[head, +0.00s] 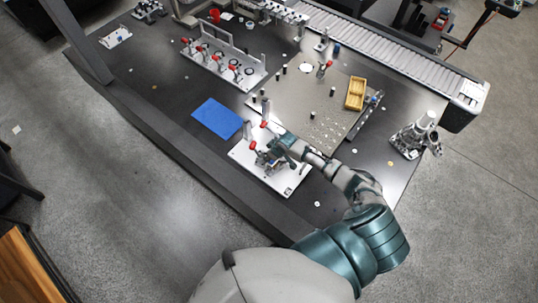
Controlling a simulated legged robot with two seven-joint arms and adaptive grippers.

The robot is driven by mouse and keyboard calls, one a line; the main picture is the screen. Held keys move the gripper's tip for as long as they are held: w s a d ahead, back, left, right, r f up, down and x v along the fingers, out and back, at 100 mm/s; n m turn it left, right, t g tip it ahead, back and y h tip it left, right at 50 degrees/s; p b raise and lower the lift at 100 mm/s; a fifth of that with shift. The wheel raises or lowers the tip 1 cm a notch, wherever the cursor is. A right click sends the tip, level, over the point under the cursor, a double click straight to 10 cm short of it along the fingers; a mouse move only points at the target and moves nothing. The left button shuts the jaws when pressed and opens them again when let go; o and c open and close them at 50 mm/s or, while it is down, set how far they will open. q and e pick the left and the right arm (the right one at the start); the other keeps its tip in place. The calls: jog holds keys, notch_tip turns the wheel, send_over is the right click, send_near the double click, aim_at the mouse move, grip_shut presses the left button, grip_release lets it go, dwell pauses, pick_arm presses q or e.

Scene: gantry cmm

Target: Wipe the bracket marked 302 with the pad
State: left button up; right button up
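My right gripper (275,152) is over a white fixture plate (287,186) near the table's front edge, among the plate's small metal parts and red-handled clamps (264,125). Its fingers are too small and mixed with these parts to show whether they are open or what they hold. A flat blue rectangle (217,118) lies on the dark table left of the plate; I cannot tell whether it is the pad. No number 302 is legible, so I cannot pick out the bracket. My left gripper is out of view.
A longer white fixture (226,66) with red clamps stands farther back. A grey plate (322,100) holds small dark posts and a yellow tray (355,94). A metal device (414,136) stands at the right. A roller conveyor (392,58) runs behind. The table's left front is clear.

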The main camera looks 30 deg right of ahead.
jog(key=shift+d+f, duration=0.1)
jog(key=shift+d, duration=0.2)
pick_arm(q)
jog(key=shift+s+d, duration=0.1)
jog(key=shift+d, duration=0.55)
pick_arm(e)
jog(key=shift+a+f, duration=0.1)
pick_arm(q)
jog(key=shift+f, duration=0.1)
pick_arm(e)
jog(key=shift+a+f, duration=0.1)
jog(key=shift+a, duration=0.05)
jog(key=shift+f+b, duration=0.15)
jog(key=shift+b, duration=0.15)
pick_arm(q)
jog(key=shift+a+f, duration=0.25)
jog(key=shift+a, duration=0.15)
pick_arm(e)
jog(key=shift+f, duration=0.1)
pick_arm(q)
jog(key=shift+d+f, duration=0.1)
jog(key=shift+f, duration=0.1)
pick_arm(e)
jog(key=shift+f, duration=0.4)
